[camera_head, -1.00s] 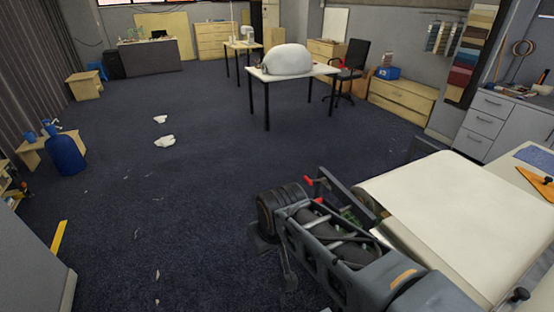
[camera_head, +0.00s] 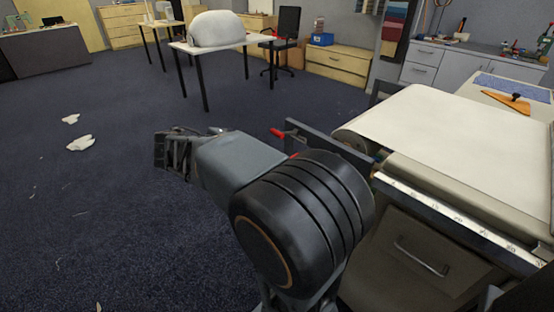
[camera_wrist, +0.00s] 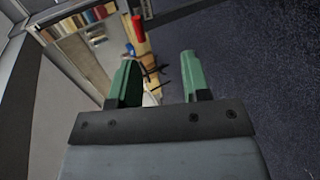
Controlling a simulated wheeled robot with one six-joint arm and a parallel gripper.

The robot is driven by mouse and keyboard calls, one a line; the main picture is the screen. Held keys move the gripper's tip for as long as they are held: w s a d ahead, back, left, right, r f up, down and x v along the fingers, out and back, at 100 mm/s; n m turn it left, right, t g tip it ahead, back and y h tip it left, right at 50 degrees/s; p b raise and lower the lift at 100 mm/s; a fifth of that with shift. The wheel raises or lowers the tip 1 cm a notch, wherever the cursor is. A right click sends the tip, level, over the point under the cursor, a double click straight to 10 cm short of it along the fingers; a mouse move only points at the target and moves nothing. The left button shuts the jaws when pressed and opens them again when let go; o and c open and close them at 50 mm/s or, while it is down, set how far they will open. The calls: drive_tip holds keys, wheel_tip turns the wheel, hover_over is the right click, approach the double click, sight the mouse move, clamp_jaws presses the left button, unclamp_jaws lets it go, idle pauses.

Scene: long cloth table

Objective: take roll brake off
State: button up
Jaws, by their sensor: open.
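A red-tipped lever (camera_head: 278,133), which looks like the roll brake, sticks out at the left end of the dark rail by the long table. In the wrist view a red handle (camera_wrist: 138,29) shows beyond the fingers, near the top. My gripper (camera_wrist: 157,75) has two green fingers, spread apart with nothing between them. In the head view my gripper is at the end of my arm, left of the lever and apart from it.
The long table's cloth (camera_head: 450,125) spreads to the right, with a measuring rail (camera_head: 450,215) along its near edge. Open carpet with white scraps (camera_head: 81,143) lies left. A table with a white bundle (camera_head: 216,29) stands farther back.

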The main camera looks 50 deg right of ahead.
sight(276, 134)
drive_tip(key=d+f+h+b, duration=0.1)
drive_tip(key=d+b, duration=0.1)
drive_tip(key=d, duration=0.3)
drive_tip(key=w+d+f+h+b, duration=0.1)
drive_tip(key=d+b, duration=0.1)
drive_tip(key=d, duration=0.4)
drive_tip(key=w+d+f+h+b, duration=0.1)
drive_tip(key=d+b, duration=0.1)
drive_tip(key=d, duration=0.3)
drive_tip(key=shift+w+d+f+m+g+h+b, duration=0.2)
drive_tip(key=shift+m+g+h+b, duration=0.1)
drive_tip(key=shift+h+b, duration=0.1)
drive_tip(key=shift+a, duration=0.1)
clamp_jaws()
